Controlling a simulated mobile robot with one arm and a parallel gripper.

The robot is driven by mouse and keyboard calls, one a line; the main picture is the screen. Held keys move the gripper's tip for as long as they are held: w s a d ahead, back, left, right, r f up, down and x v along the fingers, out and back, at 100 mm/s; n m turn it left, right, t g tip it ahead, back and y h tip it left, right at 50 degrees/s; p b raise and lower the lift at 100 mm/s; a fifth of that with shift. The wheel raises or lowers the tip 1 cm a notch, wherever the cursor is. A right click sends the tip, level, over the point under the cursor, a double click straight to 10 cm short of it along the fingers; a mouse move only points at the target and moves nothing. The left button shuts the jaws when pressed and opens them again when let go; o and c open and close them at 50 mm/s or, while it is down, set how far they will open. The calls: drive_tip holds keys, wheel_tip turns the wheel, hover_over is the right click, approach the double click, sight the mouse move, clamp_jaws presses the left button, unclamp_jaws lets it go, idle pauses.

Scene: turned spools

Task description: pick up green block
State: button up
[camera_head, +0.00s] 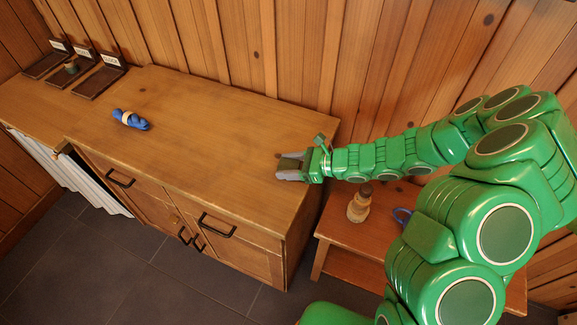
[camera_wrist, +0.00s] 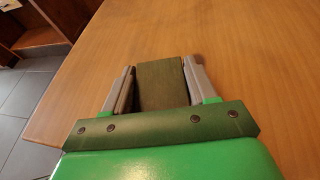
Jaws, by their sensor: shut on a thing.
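The green block (camera_wrist: 161,85) is a dull olive-green block seen close up in the wrist view. It sits between the two grey fingers of my gripper (camera_wrist: 160,66), which is shut on it. In the head view my gripper (camera_head: 290,167) is low over the right end of the wooden cabinet top (camera_head: 210,130). The block is mostly hidden by the fingers there. I cannot tell whether the block touches the wood.
Labelled dark trays (camera_head: 100,82) stand at the back left. A lower side table (camera_head: 338,228) holds a wooden turned piece (camera_head: 360,204) and a blue item (camera_head: 402,214). The cabinet's middle is clear.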

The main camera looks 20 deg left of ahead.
sight(289, 165)
wheel_tip(289, 165, up, 18)
idle(0.8)
